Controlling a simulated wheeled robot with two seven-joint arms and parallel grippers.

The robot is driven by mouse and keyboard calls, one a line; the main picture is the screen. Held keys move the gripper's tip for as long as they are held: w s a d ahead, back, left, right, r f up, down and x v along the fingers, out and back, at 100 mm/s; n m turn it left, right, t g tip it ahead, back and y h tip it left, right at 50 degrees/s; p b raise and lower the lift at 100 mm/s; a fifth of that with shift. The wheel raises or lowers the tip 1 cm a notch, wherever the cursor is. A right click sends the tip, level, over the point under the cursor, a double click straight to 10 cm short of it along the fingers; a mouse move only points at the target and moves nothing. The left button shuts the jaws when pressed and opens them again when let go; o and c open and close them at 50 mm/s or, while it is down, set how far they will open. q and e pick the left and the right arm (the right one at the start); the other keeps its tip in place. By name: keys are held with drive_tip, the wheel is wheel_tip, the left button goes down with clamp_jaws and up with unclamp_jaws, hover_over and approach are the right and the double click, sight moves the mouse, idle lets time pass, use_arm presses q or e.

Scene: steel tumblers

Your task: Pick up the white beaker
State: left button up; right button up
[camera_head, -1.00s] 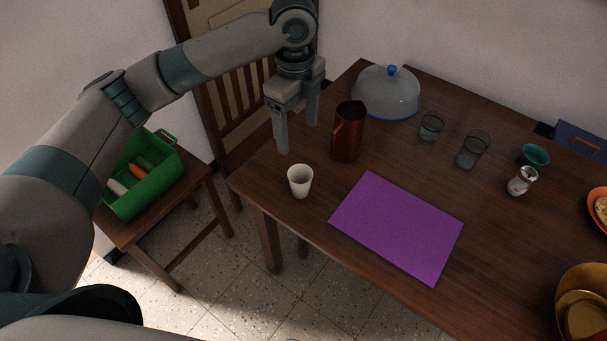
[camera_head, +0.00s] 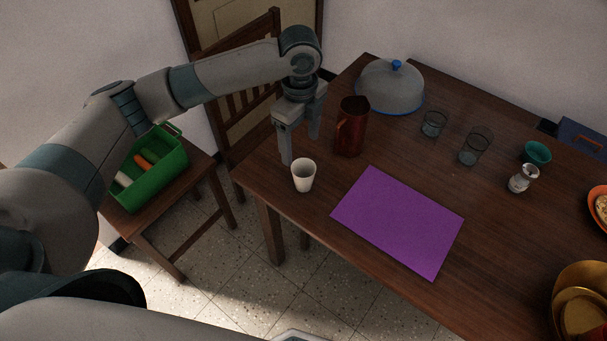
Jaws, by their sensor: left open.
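The white beaker (camera_head: 304,177) stands upright on the wooden table near its left front edge. My left gripper (camera_head: 301,150) points down behind the beaker, with its fingers apart and nothing between them. One finger comes down just behind the beaker's left rim; the other is further right, near the red jug. I cannot tell whether a finger touches the beaker. My right gripper is not in view.
A dark red jug (camera_head: 351,128) stands close to the right of my gripper. A purple mat (camera_head: 400,220) lies in front. A domed cover (camera_head: 391,88), glass tumblers (camera_head: 474,148) and a shaker (camera_head: 523,178) are further right.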

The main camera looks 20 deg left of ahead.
sight(303, 169)
use_arm(q)
wheel_tip(303, 169, down, 5)
drive_tip(key=shift+f+p, duration=0.15)
drive_tip(key=shift+p, duration=0.25)
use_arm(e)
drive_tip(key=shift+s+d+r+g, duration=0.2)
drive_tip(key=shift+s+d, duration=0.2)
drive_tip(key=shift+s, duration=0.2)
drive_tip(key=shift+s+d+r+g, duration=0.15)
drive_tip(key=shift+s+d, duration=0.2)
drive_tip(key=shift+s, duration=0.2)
use_arm(q)
drive_tip(key=shift+d+f, duration=0.1)
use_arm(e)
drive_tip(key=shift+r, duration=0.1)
use_arm(q)
drive_tip(key=shift+d+f+p, duration=0.15)
drive_tip(key=shift+f+p, duration=0.35)
drive_tip(key=shift+f, duration=0.75)
drive_tip(key=shift+d+f+p, duration=0.1)
drive_tip(key=shift+f+p, duration=0.4)
drive_tip(key=shift+f, duration=0.75)
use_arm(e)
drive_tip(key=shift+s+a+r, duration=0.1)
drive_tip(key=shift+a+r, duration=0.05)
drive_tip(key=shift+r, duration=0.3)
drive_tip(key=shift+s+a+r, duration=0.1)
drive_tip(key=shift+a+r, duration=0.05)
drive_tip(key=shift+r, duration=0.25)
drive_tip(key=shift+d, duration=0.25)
